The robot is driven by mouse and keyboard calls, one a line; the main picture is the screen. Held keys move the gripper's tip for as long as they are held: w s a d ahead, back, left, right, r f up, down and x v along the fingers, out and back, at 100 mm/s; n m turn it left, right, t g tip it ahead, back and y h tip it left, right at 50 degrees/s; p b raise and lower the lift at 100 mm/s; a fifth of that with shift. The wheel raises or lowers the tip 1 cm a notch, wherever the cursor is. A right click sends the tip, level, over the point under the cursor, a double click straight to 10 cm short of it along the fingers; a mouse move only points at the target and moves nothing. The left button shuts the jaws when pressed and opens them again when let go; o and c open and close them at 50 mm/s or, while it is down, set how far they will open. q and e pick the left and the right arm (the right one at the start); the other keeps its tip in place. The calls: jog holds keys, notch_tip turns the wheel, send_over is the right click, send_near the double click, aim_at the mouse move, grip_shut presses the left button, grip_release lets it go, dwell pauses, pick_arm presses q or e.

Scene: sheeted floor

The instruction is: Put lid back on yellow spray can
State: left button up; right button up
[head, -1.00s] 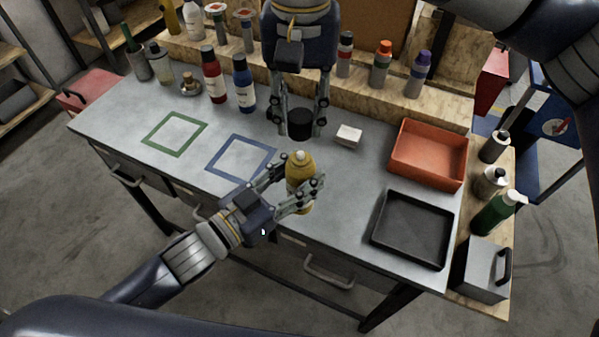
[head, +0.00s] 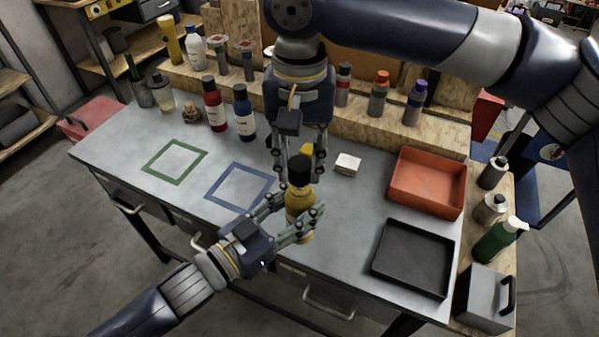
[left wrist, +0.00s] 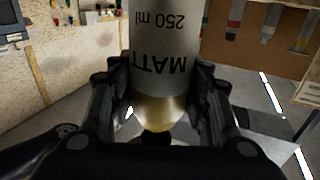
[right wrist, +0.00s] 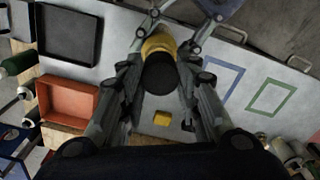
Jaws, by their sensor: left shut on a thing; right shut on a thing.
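The yellow spray can (head: 300,205) is upright at the table's front edge, held in my left gripper (head: 296,208), which is shut around it. The left wrist view shows the can's grey label (left wrist: 165,55) close up, with lettering upside down. My right gripper (head: 301,175) comes down from behind and is shut on the black lid (head: 300,170). The lid is over the can's top and hides the nozzle. In the right wrist view the lid (right wrist: 160,74) overlaps the yellow can (right wrist: 159,43). I cannot tell whether the lid is seated or just above.
A white block (head: 347,164) is right of my right gripper, and a small yellow block (right wrist: 162,118) lies behind the can. An orange bin (head: 427,210) and black tray (head: 380,272) are at right. Red (head: 214,108) and blue (head: 243,115) bottles stand at the back.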

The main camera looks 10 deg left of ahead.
jog(key=shift+f, duration=0.1)
jog(key=shift+f, duration=0.85)
jog(key=shift+f, duration=0.65)
jog(key=o, duration=0.7)
jog(key=shift+o, duration=0.2)
jog(key=shift+r, duration=0.1)
notch_tip(320, 180, up, 12)
jog(key=shift+f, duration=0.1)
dwell(0.5)
